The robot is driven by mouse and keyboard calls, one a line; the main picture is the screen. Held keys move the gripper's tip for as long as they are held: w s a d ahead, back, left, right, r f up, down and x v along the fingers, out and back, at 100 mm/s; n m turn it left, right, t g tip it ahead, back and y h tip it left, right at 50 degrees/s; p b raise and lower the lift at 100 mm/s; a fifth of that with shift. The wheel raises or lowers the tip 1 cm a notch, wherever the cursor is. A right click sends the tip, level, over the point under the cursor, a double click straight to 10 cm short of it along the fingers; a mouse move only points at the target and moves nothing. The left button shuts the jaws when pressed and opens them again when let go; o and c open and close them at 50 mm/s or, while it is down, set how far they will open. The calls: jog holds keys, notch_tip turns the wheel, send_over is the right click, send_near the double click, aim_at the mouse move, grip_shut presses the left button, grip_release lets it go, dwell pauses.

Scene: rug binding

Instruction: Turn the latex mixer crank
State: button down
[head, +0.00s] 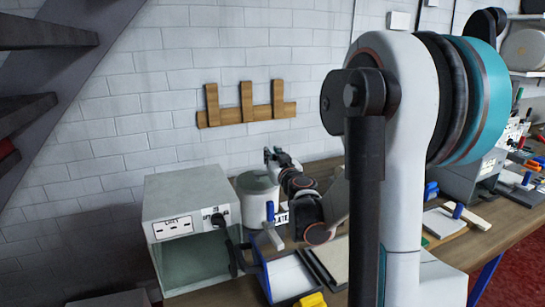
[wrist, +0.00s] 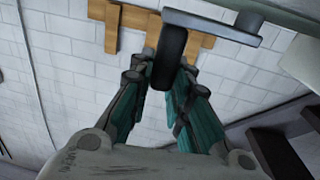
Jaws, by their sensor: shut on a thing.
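The latex mixer (head: 257,199) is a pale round tub with a lid, on the bench right of a grey-green cabinet in the head view. A partly covered label (head: 282,218) sits at its side. My gripper (head: 271,156) is above the tub's top right edge. In the wrist view, my gripper (wrist: 163,76) is shut on the crank's black grip (wrist: 170,58), with a teal-padded finger on each side. The grip joins a flat grey crank arm (wrist: 212,27). In the head view my arm hides part of the mixer, and the crank is not clear there.
The open-fronted cabinet (head: 187,193) stands close left of the mixer. A blue-edged tray (head: 289,277) and a yellow item (head: 312,300) lie in front. A wooden peg rack (head: 246,115) hangs on the white brick wall. Boxes and tools crowd the bench at right.

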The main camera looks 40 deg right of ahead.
jog(key=shift+s+a, duration=0.1)
jog(key=shift+s+a+m+g+h, duration=0.25)
jog(key=shift+s+m+g+h, duration=0.1)
jog(key=shift+m+g+h, duration=0.75)
jog(key=shift+s+a+m+g+h, duration=0.3)
jog(key=shift+m+g+h, duration=0.45)
jog(key=shift+h, duration=0.6)
jog(key=shift+s+a+m+g+h, duration=0.2)
jog(key=shift+s+m+g+h, duration=0.2)
jog(key=shift+m+g+h, duration=0.55)
jog(key=shift+h, duration=0.4)
jog(key=c, duration=1.5)
grip_release()
jog(key=v, duration=1.2)
jog(key=shift+s+d, duration=0.1)
